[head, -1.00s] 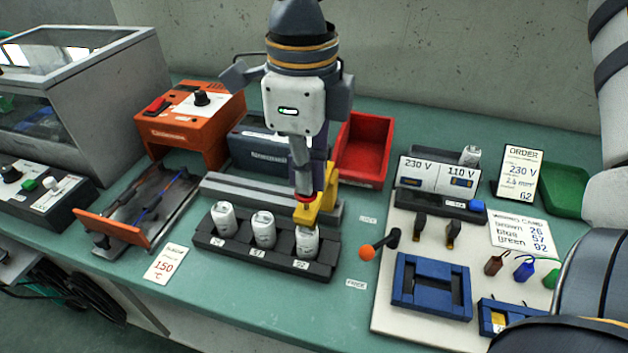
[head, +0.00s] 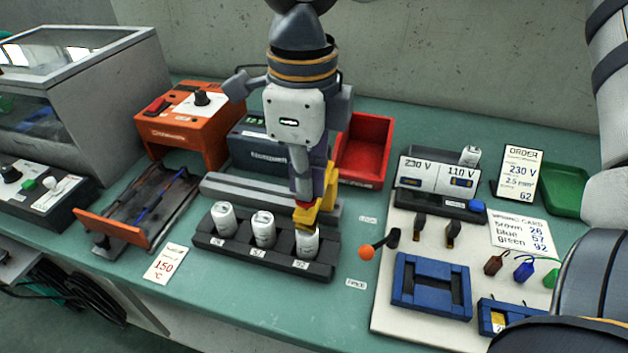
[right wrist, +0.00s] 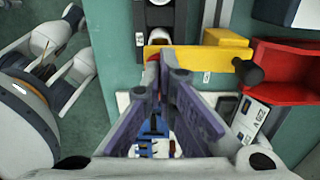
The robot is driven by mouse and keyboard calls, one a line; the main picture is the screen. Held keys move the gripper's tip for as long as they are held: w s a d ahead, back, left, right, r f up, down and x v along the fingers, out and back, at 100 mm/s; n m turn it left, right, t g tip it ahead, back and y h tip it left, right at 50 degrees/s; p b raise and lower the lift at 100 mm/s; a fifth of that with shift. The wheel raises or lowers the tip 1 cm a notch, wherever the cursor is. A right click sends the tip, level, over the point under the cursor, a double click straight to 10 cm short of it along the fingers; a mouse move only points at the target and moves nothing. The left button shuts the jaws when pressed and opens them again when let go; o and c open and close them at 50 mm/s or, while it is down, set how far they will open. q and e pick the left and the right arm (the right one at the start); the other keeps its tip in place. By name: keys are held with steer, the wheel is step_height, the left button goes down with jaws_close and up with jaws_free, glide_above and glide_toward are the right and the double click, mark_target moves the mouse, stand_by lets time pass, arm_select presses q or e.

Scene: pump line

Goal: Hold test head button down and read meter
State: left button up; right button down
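The yellow test head (head: 327,190) stands behind the capacitor rack, its front end over the right-hand can (head: 307,240). It also shows in the right wrist view (right wrist: 200,57). My right gripper (head: 302,188) points down with its fingertips on top of the test head, where a little of the red button (head: 300,203) shows beneath them. Its fingers look closed together, holding nothing. The meter (head: 256,145) is the dark box behind; green digits show on its display, partly behind my gripper and too small to read.
The black rack (head: 270,263) holds three white cans. An orange heater unit (head: 190,125) stands to the left, a red bin (head: 364,150) to the right. An orange-knobbed lever (head: 367,252) sits at the white board's (head: 400,322) edge. Green bench is clear in front of the rack.

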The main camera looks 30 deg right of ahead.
stand_by(0.5)
steer(key=shift+r, duration=3.5)
